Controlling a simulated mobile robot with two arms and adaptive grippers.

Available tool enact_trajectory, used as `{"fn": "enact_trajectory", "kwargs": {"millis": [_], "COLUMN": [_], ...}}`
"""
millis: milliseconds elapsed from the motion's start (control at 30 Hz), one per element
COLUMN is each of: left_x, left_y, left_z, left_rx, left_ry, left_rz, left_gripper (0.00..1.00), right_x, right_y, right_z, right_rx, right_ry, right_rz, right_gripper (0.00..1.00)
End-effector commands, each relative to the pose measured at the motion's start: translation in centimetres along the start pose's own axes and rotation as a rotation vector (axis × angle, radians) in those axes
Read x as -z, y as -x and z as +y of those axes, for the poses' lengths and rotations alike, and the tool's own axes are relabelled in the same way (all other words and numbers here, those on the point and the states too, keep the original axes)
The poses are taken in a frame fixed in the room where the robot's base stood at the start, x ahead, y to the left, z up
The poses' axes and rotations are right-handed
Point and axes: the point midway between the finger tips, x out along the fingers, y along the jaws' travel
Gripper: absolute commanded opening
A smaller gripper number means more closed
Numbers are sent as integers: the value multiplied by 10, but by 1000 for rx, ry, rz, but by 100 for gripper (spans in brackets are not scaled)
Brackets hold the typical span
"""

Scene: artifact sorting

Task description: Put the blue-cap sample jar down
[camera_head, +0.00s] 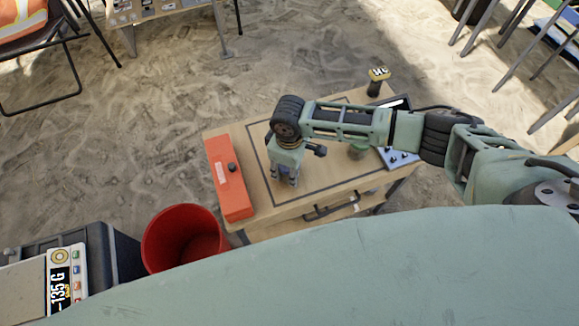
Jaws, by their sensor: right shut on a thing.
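My right gripper (286,178) points down over the small wooden table (240,139), inside the dark outlined rectangle on its top. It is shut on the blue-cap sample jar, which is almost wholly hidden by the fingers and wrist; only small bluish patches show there. I cannot tell whether the jar touches the tabletop. My left gripper is not in view.
A red box (229,178) lies along the table's left edge. A black, yellow-topped object (376,82) stands at the back corner. A red bucket (183,238) stands left.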

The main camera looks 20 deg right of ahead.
Motion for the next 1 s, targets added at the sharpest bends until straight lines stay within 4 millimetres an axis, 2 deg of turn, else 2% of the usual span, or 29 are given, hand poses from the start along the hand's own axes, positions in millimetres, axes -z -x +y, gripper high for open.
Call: {"fn": "enact_trajectory", "kwargs": {"millis": [267,300,500,833,1000], "left_x": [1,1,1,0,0], "left_y": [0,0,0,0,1], "left_z": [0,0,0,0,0], "left_rx": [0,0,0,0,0], "left_ry": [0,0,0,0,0], "left_rz": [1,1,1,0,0], "left_gripper": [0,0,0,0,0], "right_x": [0,0,0,0,0], "right_y": [-3,-3,-2,0,18], "right_z": [0,0,0,0,0], "right_rx": [1,1,1,0,0], "right_ry": [-1,0,0,0,0], "right_rz": [0,0,0,0,2], "right_gripper": [8,43,61,61,61]}}
